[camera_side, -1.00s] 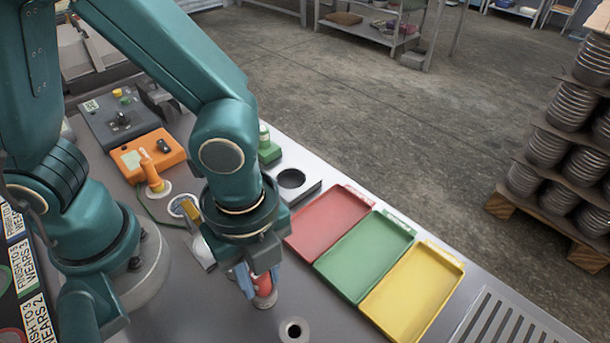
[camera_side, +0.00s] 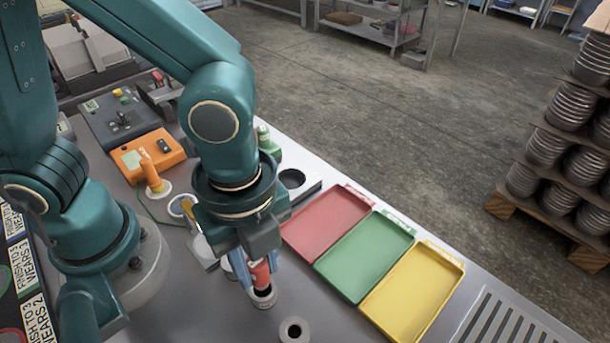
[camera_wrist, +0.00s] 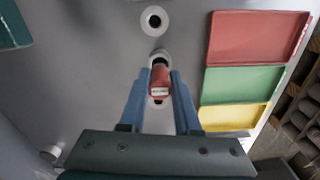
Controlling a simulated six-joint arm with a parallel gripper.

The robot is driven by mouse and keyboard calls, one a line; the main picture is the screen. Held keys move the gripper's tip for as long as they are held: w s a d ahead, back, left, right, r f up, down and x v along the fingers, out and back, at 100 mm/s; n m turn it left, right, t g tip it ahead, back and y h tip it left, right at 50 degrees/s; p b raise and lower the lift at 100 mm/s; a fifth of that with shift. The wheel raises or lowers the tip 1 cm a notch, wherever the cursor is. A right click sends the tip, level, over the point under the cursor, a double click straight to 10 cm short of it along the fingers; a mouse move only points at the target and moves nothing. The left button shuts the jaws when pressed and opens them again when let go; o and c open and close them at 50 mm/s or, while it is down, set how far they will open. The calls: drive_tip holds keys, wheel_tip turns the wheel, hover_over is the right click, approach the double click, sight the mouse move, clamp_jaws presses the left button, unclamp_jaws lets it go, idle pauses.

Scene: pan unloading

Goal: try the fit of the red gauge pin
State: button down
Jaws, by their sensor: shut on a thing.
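My gripper (camera_side: 256,277) points down and is shut on the red gauge pin (camera_side: 261,273). In the wrist view the pin (camera_wrist: 160,79) sits between the blue fingers (camera_wrist: 159,98), with a pale label on its end. A grey ring (camera_side: 263,299) with a dark bore lies just under the pin. The bore shows in front of the pin's lower end; I cannot tell whether the tip is clear of it. A second grey ring (camera_side: 294,333) lies apart, nearer the front, and also shows in the wrist view (camera_wrist: 155,32). Another ring is partly hidden by the gripper.
Red (camera_side: 325,224), green (camera_side: 365,256) and yellow (camera_side: 412,293) trays lie to the right. An orange box (camera_side: 135,162) and a dark control box (camera_side: 105,128) stand at the back left. A slotted grille (camera_side: 500,325) lies at the front right.

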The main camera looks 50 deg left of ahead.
drive_tip(key=shift+r, duration=1.1)
